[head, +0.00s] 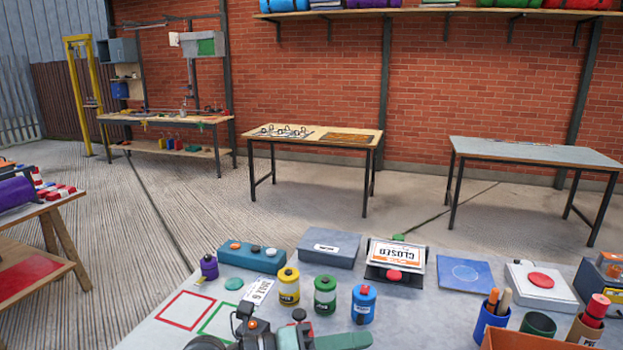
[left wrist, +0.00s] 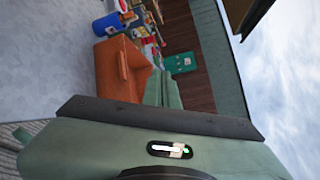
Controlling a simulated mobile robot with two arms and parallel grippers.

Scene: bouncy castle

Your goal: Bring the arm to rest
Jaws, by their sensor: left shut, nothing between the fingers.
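My left gripper (head: 342,340) shows at the bottom edge of the head view, dark green and partly cut off by the frame. It is shut and empty, over the near part of the grey table (head: 150,335). In the left wrist view, my green wrist housing with a dark strip fills the lower part. My right gripper is in neither view.
The table holds yellow (head: 289,288), green (head: 325,296) and blue (head: 363,305) canisters, a CLOSED sign (head: 397,259), a red-button box (head: 541,284) and an orange bin (head: 525,341), also in the left wrist view (left wrist: 118,68). Other tables stand beyond open floor.

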